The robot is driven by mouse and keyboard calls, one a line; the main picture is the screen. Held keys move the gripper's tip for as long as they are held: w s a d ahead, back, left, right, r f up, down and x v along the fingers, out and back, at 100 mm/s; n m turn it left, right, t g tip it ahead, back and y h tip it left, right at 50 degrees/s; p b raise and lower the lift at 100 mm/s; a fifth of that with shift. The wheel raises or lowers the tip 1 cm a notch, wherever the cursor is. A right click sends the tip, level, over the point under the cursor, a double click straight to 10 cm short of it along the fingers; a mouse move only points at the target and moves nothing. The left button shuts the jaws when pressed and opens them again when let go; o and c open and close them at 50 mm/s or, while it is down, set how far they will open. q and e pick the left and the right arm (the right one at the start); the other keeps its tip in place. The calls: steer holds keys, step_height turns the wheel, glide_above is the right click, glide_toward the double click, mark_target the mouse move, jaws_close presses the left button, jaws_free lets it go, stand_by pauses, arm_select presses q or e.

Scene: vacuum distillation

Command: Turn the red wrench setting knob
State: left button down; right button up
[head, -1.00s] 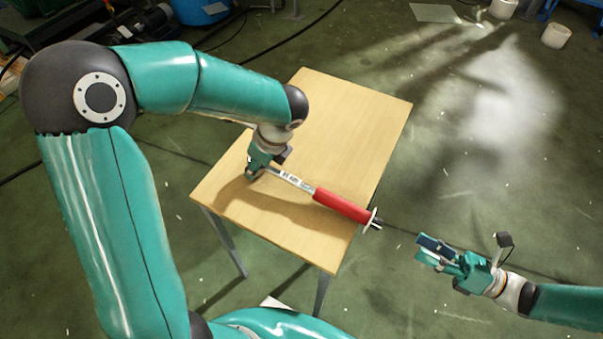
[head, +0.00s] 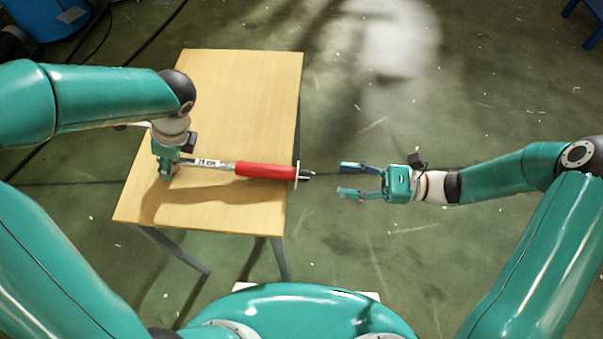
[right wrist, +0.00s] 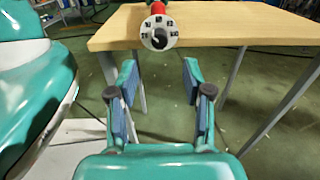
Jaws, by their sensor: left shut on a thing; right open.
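The wrench has a red handle (head: 265,171) and a metal shaft with printed marks. It is held level above the wooden table, its handle end reaching past the right edge. My left gripper (head: 166,172) is shut on the wrench's shaft end. The setting knob (head: 305,174) is at the handle's right end, beside a pale disc. In the right wrist view the disc, a round dial with printed marks and a dark centre (right wrist: 159,34), faces the camera. My right gripper (head: 352,180) is open and empty, its fingers pointing at the knob with a small gap between; its fingers also show in the right wrist view (right wrist: 160,95).
The wooden table (head: 240,90) has a bare top apart from the held wrench and shadows. Its right edge lies just left of the knob. The green floor right of the table is clear around my right gripper. A blue barrel (head: 35,15) stands at the far left.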

mark_target(304, 176)
steer(key=a, duration=0.7)
steer(key=shift+a, duration=0.4)
steer(key=shift+w, duration=0.1)
jaws_close()
